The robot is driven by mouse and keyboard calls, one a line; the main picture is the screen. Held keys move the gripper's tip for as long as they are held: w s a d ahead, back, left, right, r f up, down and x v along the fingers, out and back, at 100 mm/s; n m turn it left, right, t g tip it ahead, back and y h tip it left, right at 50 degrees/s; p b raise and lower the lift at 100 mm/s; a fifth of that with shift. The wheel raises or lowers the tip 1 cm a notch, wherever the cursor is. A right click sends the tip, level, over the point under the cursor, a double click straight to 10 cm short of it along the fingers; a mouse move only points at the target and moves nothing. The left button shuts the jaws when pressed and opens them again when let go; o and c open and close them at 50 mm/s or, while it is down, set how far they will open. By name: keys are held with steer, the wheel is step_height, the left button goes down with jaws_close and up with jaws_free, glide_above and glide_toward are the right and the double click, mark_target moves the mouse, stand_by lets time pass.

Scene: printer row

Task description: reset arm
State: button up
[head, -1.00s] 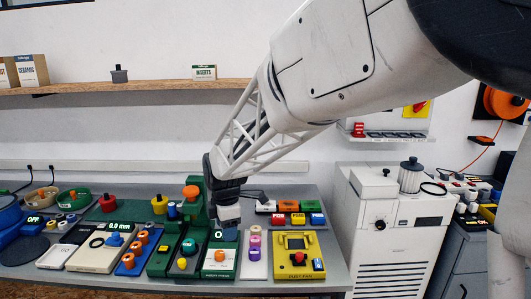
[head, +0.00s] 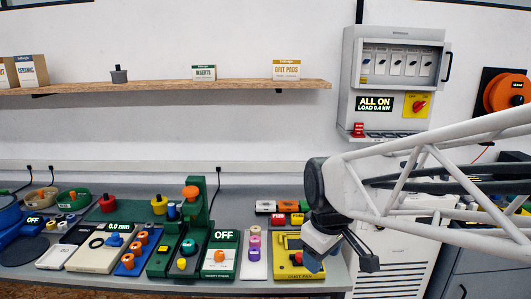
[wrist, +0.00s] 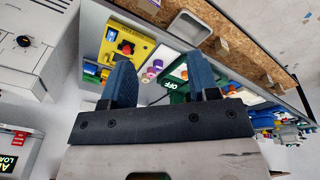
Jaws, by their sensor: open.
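My gripper (head: 313,262) is at the right end of the bench in the head view, in front of the yellow box (head: 281,259) and hiding part of it. In the wrist view my gripper (wrist: 163,82) shows two dark blue fingers standing apart with nothing between them. My arm comes in from the right edge of the head view. Beyond the fingers the wrist view shows the yellow box (wrist: 141,45) and the purple and pink rings (wrist: 153,70).
The bench (head: 105,281) holds a green press (head: 196,215), a panel reading OFF (head: 223,237) and several small parts. A white cabinet (head: 375,258) stands to the right, partly behind my arm. A shelf (head: 150,87) and a breaker box (head: 402,60) are on the wall.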

steer(key=s+d+f+m, duration=0.1)
steer(key=s+d+m, duration=0.2)
steer(key=s, duration=0.3)
steer(key=s+d+m, duration=0.4)
steer(key=s+m, duration=0.1)
steer(key=s, duration=0.2)
steer(key=shift+f+t+h, duration=0.3)
steer(key=shift+f, duration=0.1)
